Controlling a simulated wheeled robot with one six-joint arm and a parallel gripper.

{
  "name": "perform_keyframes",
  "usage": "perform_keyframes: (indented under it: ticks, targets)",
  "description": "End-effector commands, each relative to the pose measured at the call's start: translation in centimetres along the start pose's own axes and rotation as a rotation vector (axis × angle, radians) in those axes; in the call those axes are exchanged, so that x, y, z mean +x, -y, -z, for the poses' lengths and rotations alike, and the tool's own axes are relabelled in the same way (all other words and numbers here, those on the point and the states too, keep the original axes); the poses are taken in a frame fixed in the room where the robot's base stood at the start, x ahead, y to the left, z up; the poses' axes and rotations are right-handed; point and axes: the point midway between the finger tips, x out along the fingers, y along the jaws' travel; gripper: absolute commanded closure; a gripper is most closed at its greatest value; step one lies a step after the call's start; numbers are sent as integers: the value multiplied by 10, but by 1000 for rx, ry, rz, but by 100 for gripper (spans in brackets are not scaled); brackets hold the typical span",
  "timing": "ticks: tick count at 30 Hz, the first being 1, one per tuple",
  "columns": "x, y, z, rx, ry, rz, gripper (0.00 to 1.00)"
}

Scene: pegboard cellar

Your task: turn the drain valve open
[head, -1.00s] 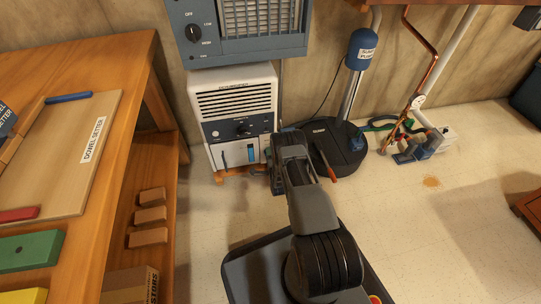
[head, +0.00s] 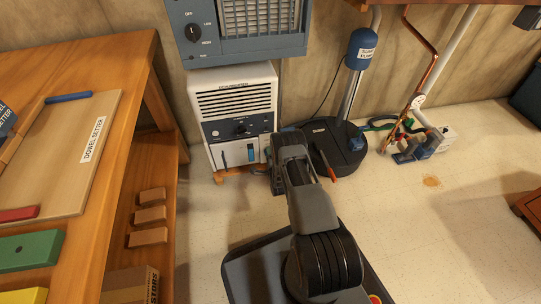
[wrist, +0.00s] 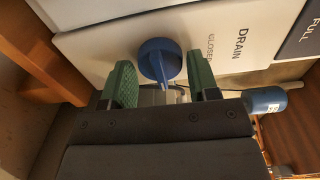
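The drain valve is a blue knob (wrist: 159,62) on the white panel of the dehumidifier, with the words DRAIN and CLOSED (wrist: 228,45) printed beside it in the wrist view. My gripper (wrist: 160,76) is open, its two green fingers on either side of the knob. A gap shows at the right finger; the left finger looks very near the knob, and contact there cannot be told. In the head view, the white dehumidifier (head: 240,98) stands under the heater; my arm is at its lower right side and hides the knob.
A blue-grey heater (head: 255,30) is above the dehumidifier. A dark round sump lid with a blue-topped pump (head: 361,50) stands to its right. A wooden workbench (head: 105,55) is on the left. Open floor lies to the right, with a hose and clamp-like tool (head: 412,155) near the wall.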

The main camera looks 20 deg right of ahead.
Motion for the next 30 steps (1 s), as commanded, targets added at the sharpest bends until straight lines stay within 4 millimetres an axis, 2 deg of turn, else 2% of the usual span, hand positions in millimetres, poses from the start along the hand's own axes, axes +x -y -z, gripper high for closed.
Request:
perform_keyframes:
  ticks: [5, 8, 21, 24, 30]
  targets:
    - [-2, 1, 0, -1, 0, 1, 45]
    - [-10, 2, 0, -1, 0, -2, 45]
    - [-95, 3, 0, 0, 0, -3, 45]
    - [-112, 2, 0, 0, 0, -4, 45]
    - [-132, 1, 0, 0, 0, -2, 45]
